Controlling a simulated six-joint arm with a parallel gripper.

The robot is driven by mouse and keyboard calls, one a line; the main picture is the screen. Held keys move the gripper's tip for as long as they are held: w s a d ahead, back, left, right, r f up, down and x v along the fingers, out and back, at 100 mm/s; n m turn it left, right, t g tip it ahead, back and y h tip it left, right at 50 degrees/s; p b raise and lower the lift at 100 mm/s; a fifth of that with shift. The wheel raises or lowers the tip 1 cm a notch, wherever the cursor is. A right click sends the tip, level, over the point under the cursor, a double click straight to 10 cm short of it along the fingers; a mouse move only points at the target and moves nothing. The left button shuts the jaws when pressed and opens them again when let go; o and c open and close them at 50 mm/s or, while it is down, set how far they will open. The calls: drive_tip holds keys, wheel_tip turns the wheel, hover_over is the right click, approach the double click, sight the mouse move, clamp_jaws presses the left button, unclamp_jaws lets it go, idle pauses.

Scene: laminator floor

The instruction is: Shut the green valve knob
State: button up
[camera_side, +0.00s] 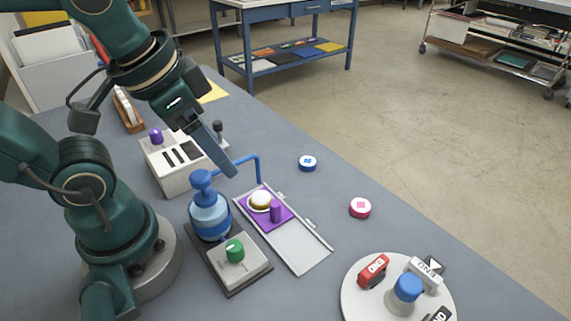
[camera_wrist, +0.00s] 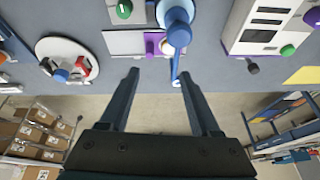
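The green valve knob (camera_side: 235,250) sits on a pale box on a dark base plate, in front of the blue dispenser bottle (camera_side: 210,218).
A sliding tray (camera_side: 300,255) with a purple carriage lies right of the bottle. A pale control box (camera_side: 170,180) stands behind; another green knob (camera_wrist: 287,50) shows there. A round white dial plate (camera_side: 358,303) is front right. Blue (camera_side: 308,163) and pink (camera_side: 360,207) buttons sit near the table edge.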

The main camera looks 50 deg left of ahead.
drive_tip(key=d+m+g, duration=0.1)
drive_tip(key=m+g, duration=0.1)
drive_tip(key=m+g+y, duration=0.3)
drive_tip(key=m+g, duration=0.3)
hover_over(236, 246)
drive_tip(key=w+d, duration=0.1)
drive_tip(key=w, duration=0.1)
drive_tip(key=f, duration=0.7)
drive_tip(key=shift+d+f, duration=0.2)
drive_tip(key=shift+f, duration=0.1)
drive_tip(key=shift+s+f, duration=0.35)
drive_tip(key=shift+f, duration=0.15)
drive_tip(key=shift+x, duration=2.2)
drive_tip(key=shift+w+a, duration=0.1)
clamp_jaws()
